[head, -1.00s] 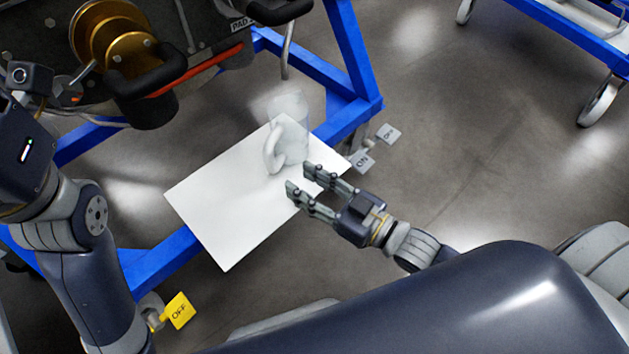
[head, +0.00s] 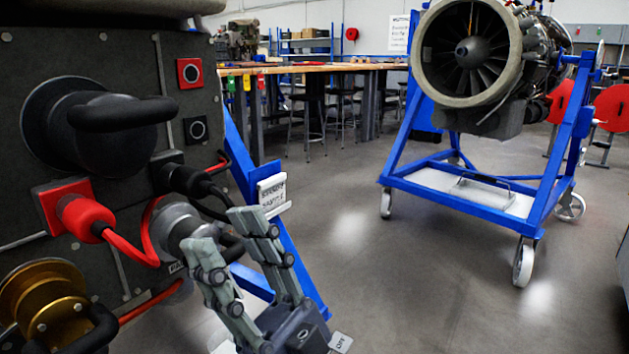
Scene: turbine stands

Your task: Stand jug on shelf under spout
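My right gripper (head: 226,232) is at the bottom, left of centre, with its grey fingers pointing up. The fingers are spread apart with nothing seen held between them. It shows in front of the lower part of the dark panel (head: 125,195). The clear jug is not in view, nor can I make out the spout. A bit of white surface (head: 222,340) shows low by the gripper; I cannot tell whether it is the shelf. My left gripper is not in view.
The panel at left carries a red plug with a cable (head: 85,217), black handles and a brass fitting (head: 45,300). A blue frame post (head: 240,160) stands beside it. A turbine on a wheeled blue stand (head: 455,185) is at right. Open floor (head: 390,280) lies between.

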